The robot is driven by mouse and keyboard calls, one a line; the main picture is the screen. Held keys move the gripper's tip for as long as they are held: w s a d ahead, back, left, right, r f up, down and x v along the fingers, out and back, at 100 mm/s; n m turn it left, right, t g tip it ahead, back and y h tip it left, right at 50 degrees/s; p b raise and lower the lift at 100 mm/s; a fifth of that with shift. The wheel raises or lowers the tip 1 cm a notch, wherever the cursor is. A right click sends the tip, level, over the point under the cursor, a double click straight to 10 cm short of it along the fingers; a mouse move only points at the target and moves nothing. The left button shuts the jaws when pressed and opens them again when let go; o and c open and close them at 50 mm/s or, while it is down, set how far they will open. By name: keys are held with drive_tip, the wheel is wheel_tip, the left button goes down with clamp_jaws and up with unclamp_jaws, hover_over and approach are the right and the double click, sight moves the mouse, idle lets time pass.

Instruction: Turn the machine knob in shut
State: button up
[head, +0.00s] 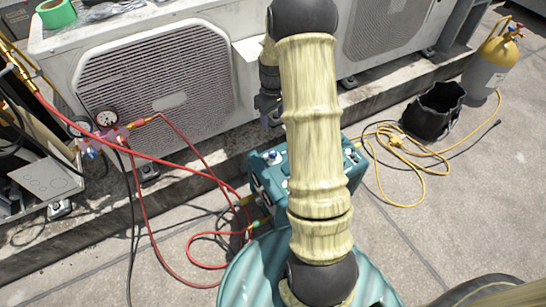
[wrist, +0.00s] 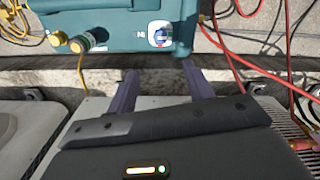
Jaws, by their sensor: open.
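The teal machine (head: 270,182) stands on the roof floor in front of the condensers, partly hidden behind my arm in the head view. A small round knob (head: 273,157) shows on its top. In the wrist view the machine (wrist: 110,32) fills the upper part, with a blue, white and red knob (wrist: 161,34) next to a small white mark. My gripper (wrist: 163,84) is open and empty; its two purple fingers point toward the machine, apart from the knob. In the head view my gripper (head: 268,112) hangs above and behind the machine, near the condenser, partly hidden.
Red hoses (head: 190,240) run from a gauge manifold (head: 105,135) to the machine's left side. A yellow hose (head: 415,165) lies at right, near a black bucket (head: 434,112) and a grey-yellow cylinder (head: 492,62). A condenser (head: 155,85) stands behind.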

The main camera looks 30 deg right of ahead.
sight(273, 152)
drive_tip(key=shift+a+r, duration=0.1)
wheel_tip(273, 152, down, 18)
drive_tip(key=b, duration=0.8)
drive_tip(key=shift+r, duration=0.25)
drive_tip(key=shift+c, duration=0.4)
drive_tip(key=c, duration=0.9)
